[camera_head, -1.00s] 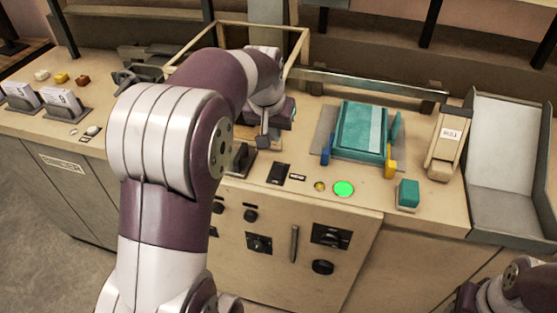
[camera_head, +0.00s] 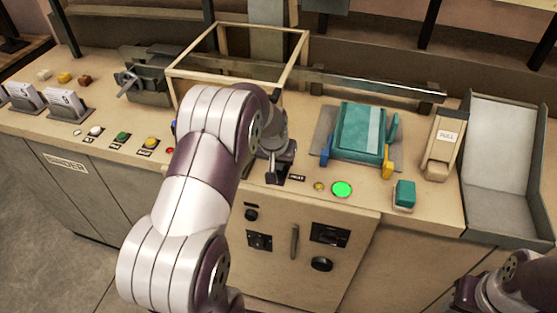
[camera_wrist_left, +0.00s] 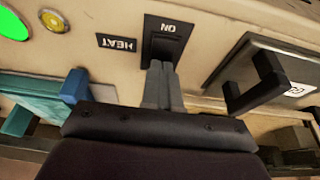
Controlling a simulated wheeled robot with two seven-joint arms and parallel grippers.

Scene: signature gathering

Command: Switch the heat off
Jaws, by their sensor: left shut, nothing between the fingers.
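The black heat rocker switch (camera_wrist_left: 168,40) is on the cream panel in the left wrist view, with "ON" readable on its face. The HEAT label (camera_wrist_left: 116,43) is beside it. My left gripper (camera_wrist_left: 161,68) is shut and empty, its fingertips at the lower edge of the switch; whether they touch I cannot tell. In the head view my left gripper (camera_head: 271,176) is over the switch and mostly hides it, next to the small black label (camera_head: 297,178). My right gripper is not in view; only part of my right arm shows at the lower right.
A lit green lamp (camera_head: 342,189) and a small amber lamp (camera_head: 319,187) lie right of the switch. A teal machine (camera_head: 360,132) stands behind them. A black handle (camera_wrist_left: 262,85) is close to the fingers. An open-framed box (camera_head: 237,72) stands behind my left arm.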

